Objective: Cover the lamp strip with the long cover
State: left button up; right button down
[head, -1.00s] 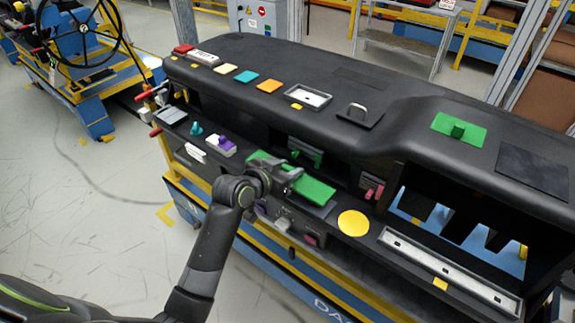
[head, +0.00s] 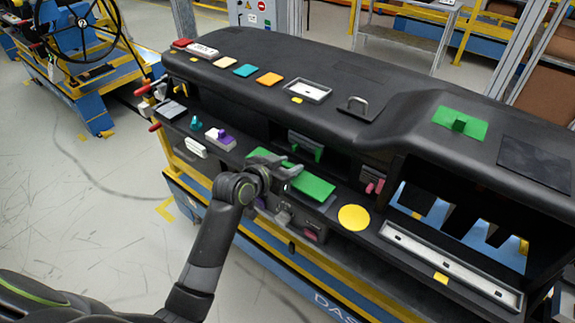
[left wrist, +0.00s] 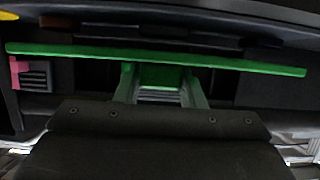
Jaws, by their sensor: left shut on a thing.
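The long cover (head: 312,188) is a flat green bar with a green grip piece in its middle. My left gripper (head: 283,179) is shut on that grip piece; the left wrist view shows both fingers (left wrist: 159,88) around it and the cover (left wrist: 235,62) stretching out to both sides. The cover is in front of the dashboard's lower ledge; I cannot tell whether it touches it. The lamp strip (head: 452,265), a long pale silver-rimmed recess, lies uncovered on the ledge at lower right, away from the gripper. My right gripper is not in view.
A yellow disc (head: 354,218) lies on the ledge between cover and lamp strip. A yellow tag (head: 441,279) is at the strip's front edge. A green panel with a knob (head: 460,124) is on the dashboard top. Pink parts (head: 373,186) sit in a recess near the disc.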

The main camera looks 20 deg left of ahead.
pick_arm(q)
jog(key=shift+f+b, duration=0.3)
jog(key=shift+f, duration=0.3)
dwell(0.4)
jog(key=o, duration=1.1)
jog(key=shift+c, duration=0.2)
jog(key=b+v, duration=0.2)
jog(key=v, duration=1.5)
jog(key=shift+r, duration=0.15)
jog(key=shift+s+a, duration=0.1)
jog(key=shift+s, duration=0.05)
